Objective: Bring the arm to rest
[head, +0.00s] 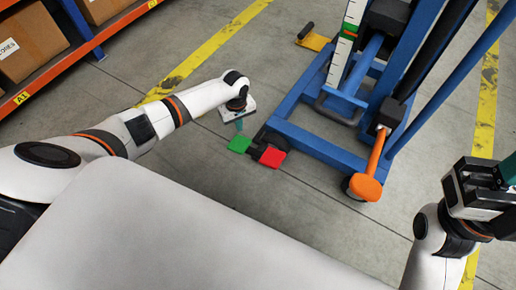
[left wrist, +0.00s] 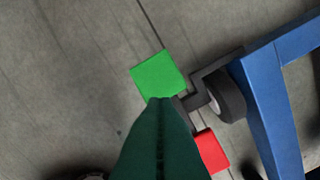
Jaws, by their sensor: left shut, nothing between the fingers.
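My left arm (head: 140,128) reaches in from the left, and its gripper (head: 239,126) points down just above or beside a green pedal (head: 239,145). The gripper is shut and empty. In the left wrist view its dark green fingers (left wrist: 161,103) overlap the lower edge of the green pedal (left wrist: 158,74); I cannot tell whether they touch it. A red pedal (head: 271,156) sits to the right of the green one; it also shows in the left wrist view (left wrist: 211,150). My right gripper (head: 508,170) is partly cut off at the right edge.
The pedals sit by a caster wheel of a blue wheeled frame (head: 315,147). An orange round-ended part (head: 366,186) sticks out of the frame on the right. An orange rack (head: 60,60) with cardboard boxes (head: 28,42) stands at upper left. Grey floor between them is clear.

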